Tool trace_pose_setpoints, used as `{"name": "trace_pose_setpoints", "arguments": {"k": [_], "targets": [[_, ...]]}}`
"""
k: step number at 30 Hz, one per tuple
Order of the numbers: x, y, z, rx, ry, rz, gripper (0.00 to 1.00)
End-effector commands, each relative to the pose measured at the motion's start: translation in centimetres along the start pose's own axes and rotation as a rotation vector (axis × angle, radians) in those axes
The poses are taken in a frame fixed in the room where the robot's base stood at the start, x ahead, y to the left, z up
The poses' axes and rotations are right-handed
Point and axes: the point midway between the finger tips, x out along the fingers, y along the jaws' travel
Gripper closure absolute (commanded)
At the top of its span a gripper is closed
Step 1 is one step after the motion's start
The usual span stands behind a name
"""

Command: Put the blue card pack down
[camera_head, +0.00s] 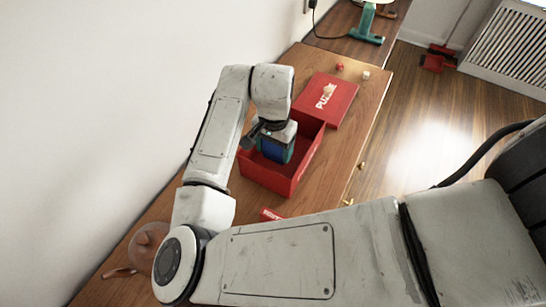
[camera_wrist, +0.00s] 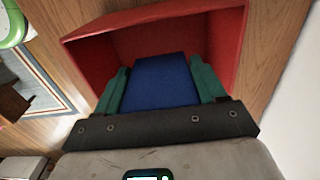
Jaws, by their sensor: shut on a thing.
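My gripper (camera_wrist: 160,93) is shut on the blue card pack (camera_wrist: 161,78), with one green finger on each side of it. In the head view the blue card pack (camera_head: 276,149) hangs below my wrist, inside the outline of an open red box (camera_head: 272,182). The red box (camera_wrist: 225,45) also shows in the wrist view, around and beyond the pack. I cannot tell whether the pack touches the box floor. Part of the box interior is hidden by my gripper and arm.
A red puzzle lid (camera_head: 335,95) lies flat beyond the box on the wooden tabletop (camera_head: 372,80). A small red die (camera_head: 340,67) and a pale die (camera_head: 366,75) sit past it. A clear round thing (camera_head: 148,245) is at the near left. A white wall borders the left.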

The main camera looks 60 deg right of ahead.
Motion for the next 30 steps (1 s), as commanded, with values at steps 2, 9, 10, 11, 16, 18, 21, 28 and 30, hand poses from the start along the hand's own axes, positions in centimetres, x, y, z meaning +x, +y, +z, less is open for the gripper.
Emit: {"name": "trace_pose_setpoints", "arguments": {"k": [2,9,10,11,16,18,21,28,30], "targets": [[1.1,0.1,0.0,0.000,-0.001,0.002,0.62],[2.9,0.0,0.0,-0.001,0.000,0.001,0.62],[3.2,0.0,0.0,0.000,0.000,0.001,0.62],[3.6,0.1,0.0,0.000,-0.001,0.001,0.62],[5.7,0.1,0.0,0.000,0.000,0.002,0.62],[5.9,0.0,0.0,0.001,0.000,0.000,0.62],[5.9,0.0,0.0,0.001,0.001,0.000,0.62],[6.2,0.0,0.0,0.001,0.000,-0.001,0.28],[6.1,0.0,0.0,0.001,0.000,-0.001,0.22]]}}
